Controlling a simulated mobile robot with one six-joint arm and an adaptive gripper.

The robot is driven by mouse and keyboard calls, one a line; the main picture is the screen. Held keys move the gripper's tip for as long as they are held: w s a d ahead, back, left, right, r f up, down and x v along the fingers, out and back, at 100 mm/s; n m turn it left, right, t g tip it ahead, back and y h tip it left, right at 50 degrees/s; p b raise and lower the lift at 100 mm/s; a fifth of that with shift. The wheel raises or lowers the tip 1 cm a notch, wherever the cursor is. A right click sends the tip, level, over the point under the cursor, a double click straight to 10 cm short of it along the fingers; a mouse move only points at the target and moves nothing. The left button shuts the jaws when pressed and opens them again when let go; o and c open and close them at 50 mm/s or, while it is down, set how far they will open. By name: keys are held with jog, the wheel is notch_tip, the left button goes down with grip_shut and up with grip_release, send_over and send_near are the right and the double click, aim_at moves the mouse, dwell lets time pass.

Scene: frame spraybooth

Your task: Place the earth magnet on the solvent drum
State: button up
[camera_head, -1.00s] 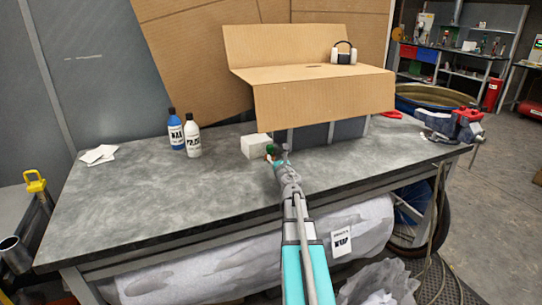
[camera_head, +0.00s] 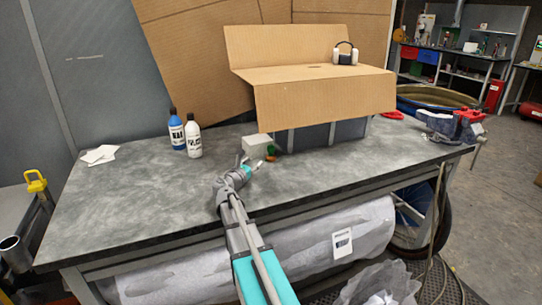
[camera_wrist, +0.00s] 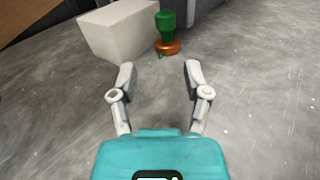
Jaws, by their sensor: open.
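A small item with a green upright body and a copper-coloured round base, which looks like the earth magnet (camera_head: 272,151), stands on the grey workbench (camera_head: 130,195). It also shows in the wrist view (camera_wrist: 166,34). My gripper (camera_head: 261,164) is open and empty, low over the bench on the near side of the magnet. In the wrist view the gripper (camera_wrist: 160,72) points toward the magnet, which lies beyond the fingertips and apart from them, slightly right of centre.
A white block (camera_head: 257,145) stands close left of the magnet. A cardboard-topped dark box (camera_head: 318,135) is behind it. Blue (camera_head: 176,130) and white (camera_head: 193,138) bottles stand left. A vise (camera_head: 452,125) is at the right end. The bench's front left is clear.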

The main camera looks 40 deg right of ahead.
jog(key=shift+s+a+m+g+h, duration=0.25)
jog(key=shift+a+m+g, duration=0.25)
jog(key=shift+a+g, duration=0.3)
jog(key=shift+w, duration=0.1)
send_near(269, 150)
jog(key=shift+t, duration=0.3)
jog(key=shift+x, duration=2.4)
jog(key=shift+d, duration=0.1)
jog(key=shift+x, duration=2.5)
grip_shut()
